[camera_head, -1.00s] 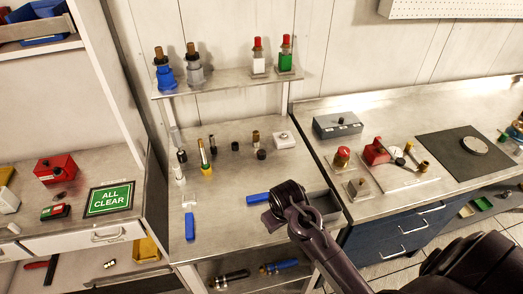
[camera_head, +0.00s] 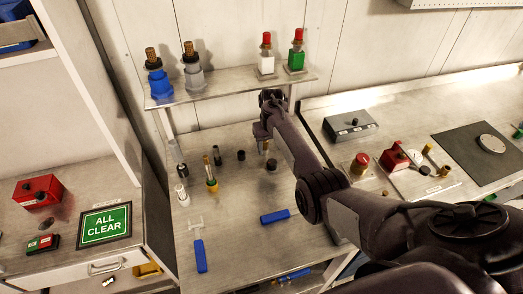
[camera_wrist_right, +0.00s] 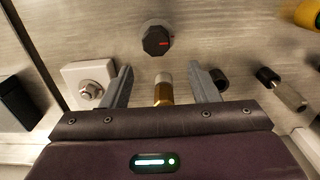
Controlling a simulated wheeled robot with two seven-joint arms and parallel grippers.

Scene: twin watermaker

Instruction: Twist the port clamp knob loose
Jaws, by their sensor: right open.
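A dark round knob with a red mark (camera_wrist_right: 157,40) stands on the bench, just beyond my fingertips in the right wrist view; in the head view it is the dark knob (camera_head: 272,165). No label is readable, so I cannot tell whether it is the port clamp knob. My right gripper (camera_wrist_right: 162,84) is open, with a brass cylinder with a pale end (camera_wrist_right: 163,90) between its fingers, apparently untouched. In the head view the gripper (camera_head: 264,138) points down over the bench below the shelf. A white plate with a metal hex knob (camera_wrist_right: 89,88) lies beside one finger. My left gripper is out of view.
A second dark cap (camera_head: 241,155) and several slim cylinders stand left of the gripper. Bench centre is mostly clear.

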